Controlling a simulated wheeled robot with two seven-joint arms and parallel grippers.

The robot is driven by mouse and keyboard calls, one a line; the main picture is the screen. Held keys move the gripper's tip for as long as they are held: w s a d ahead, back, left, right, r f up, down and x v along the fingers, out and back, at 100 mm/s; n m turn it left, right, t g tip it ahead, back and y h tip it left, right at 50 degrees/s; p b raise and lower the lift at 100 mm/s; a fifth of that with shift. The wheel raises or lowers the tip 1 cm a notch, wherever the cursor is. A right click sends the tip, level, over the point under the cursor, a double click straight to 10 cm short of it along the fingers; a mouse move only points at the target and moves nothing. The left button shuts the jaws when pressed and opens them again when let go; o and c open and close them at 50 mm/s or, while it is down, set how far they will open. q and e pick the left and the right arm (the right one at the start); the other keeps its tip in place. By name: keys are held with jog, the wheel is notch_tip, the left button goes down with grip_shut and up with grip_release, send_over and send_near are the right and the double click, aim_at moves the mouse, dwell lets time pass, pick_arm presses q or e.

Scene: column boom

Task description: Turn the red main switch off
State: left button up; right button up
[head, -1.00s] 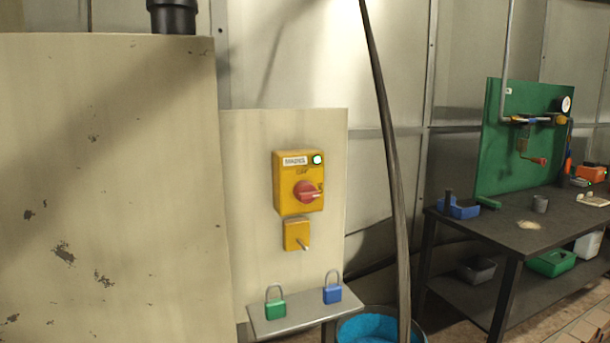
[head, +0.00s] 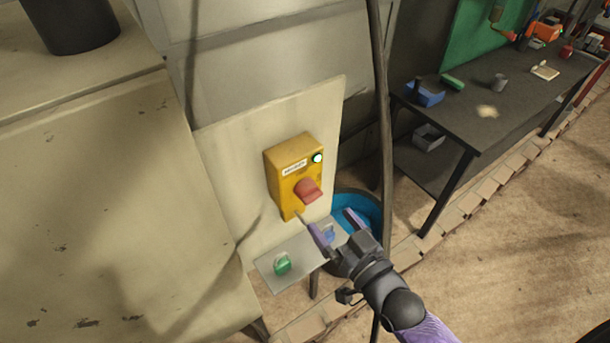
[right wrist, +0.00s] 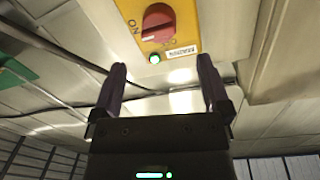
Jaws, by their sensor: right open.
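The red main switch (head: 308,190) is a rotary knob on a yellow box (head: 284,188) on a pale panel. In the right wrist view, the knob (right wrist: 158,22) has its bar roughly level, towards the ON label. The box's green lamp (head: 317,158) is lit; it also shows in the right wrist view (right wrist: 154,58). My right gripper (head: 329,217) is open and empty, with purple fingers. It is below the knob in the head view, apart from it. In the right wrist view, the knob lies beyond the fingertips (right wrist: 162,66). My left gripper is out of view.
A small shelf (head: 263,266) below the box holds a green padlock (head: 282,264) and a blue padlock (head: 328,233), partly hidden by my gripper. A dark cable (head: 383,110) hangs at the right before a blue tub (head: 372,210). A workbench (head: 460,112) stands further right.

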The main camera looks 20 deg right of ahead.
aim_at(315, 200)
jog(key=x, duration=0.7)
jog(key=shift+w+a+f, duration=0.1)
jog(key=shift+w, duration=0.2)
jog(key=c, duration=1.2)
jog(key=shift+c, duration=0.2)
